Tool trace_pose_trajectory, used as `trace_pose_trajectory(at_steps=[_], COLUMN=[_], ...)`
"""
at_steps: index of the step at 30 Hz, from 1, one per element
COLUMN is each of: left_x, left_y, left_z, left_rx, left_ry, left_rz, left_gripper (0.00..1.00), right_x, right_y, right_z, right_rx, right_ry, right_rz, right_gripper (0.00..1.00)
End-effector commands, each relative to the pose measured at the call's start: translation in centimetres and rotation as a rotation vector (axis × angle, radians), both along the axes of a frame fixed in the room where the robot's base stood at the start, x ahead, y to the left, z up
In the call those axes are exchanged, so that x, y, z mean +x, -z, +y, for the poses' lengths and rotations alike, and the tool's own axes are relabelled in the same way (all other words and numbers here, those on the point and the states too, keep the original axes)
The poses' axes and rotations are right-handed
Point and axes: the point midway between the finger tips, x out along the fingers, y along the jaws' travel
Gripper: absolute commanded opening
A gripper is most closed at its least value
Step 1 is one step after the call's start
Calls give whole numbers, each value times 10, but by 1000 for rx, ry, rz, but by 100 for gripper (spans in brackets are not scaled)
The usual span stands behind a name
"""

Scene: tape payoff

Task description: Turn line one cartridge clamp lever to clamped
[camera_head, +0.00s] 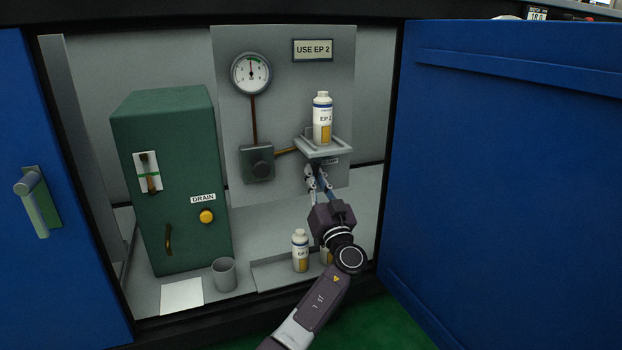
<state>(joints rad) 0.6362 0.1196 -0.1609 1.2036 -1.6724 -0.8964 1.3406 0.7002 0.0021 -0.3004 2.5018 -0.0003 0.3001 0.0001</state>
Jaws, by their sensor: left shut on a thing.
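A white bottle labelled EP 2 (322,122) stands upright on a small grey bracket (323,148) on the cabinet's back panel. My left gripper (318,177) reaches up from below, just under this bracket. Its fingers are shut on a small part there, which looks like the clamp lever; the fingers hide most of it, so its angle cannot be read. A small label beside it is too small to read. My right gripper is not in view.
A green tank (175,180) with a yellow drain knob (206,216) stands at left. A gauge (251,73) and a sign reading USE EP 2 (313,50) are above. Another bottle (300,251) stands in a floor tray; one beside it is partly hidden. Open blue doors (500,170) flank the cabinet.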

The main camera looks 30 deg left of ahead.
Motion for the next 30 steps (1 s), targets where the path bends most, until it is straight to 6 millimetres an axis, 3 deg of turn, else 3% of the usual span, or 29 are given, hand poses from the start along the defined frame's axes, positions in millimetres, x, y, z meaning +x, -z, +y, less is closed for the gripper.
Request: trace_pose_trajectory(at_steps=[12,29,30], left_x=[7,8,8], left_y=[3,3,3], left_z=[-7,-7,-7], left_rx=[-118,-136,-136], left_ry=[3,3,3], left_rz=[-146,-167,-167], left_gripper=[0,0,15], right_x=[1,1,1], right_y=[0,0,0], right_z=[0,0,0], right_rx=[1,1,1], right_ry=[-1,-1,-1], right_rz=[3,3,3], right_gripper=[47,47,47])
